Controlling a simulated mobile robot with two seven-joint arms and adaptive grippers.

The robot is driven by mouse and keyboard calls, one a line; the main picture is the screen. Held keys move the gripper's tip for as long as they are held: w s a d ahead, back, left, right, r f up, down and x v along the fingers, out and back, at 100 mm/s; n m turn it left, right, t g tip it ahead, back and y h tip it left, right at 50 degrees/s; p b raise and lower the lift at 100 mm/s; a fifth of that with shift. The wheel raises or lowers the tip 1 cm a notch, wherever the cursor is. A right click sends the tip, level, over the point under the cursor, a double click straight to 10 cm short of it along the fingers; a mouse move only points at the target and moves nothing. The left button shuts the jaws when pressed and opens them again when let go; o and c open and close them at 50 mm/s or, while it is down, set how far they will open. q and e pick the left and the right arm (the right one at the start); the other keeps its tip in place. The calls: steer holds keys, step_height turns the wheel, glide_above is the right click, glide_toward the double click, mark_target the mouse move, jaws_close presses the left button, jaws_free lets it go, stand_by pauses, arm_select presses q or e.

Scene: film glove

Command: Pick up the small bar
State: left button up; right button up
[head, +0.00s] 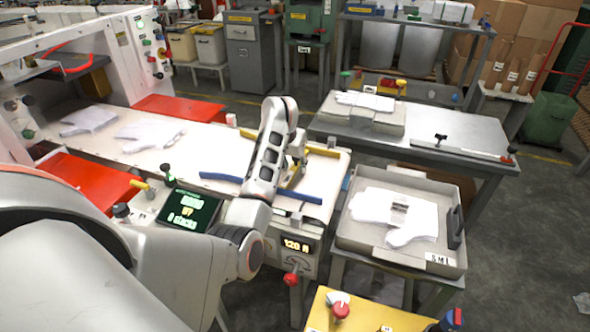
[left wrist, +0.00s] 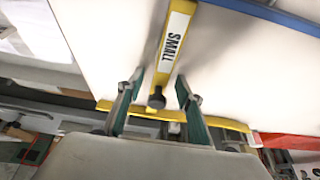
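The small bar (left wrist: 174,45) is a yellow bar with a white label reading SMALL, lying on a pale work surface in the left wrist view. A dark knob sits at its near end. My left gripper (left wrist: 159,85) is open, with one finger on each side of the knobbed end; I cannot tell how far above the bar the fingertips are. In the head view my left gripper (head: 299,150) is over the right end of the white table, and its arm partly hides the bar. My right gripper is not in view.
A blue strip (head: 262,187) runs along the table's near edge and yellow strips (head: 322,151) lie along the far side. White glove shapes (head: 150,133) lie further left. A tray (head: 433,261) with gloves stands right of the table, and a grey bench (head: 455,130) stands behind.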

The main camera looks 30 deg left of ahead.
arm_select(q)
jaws_close()
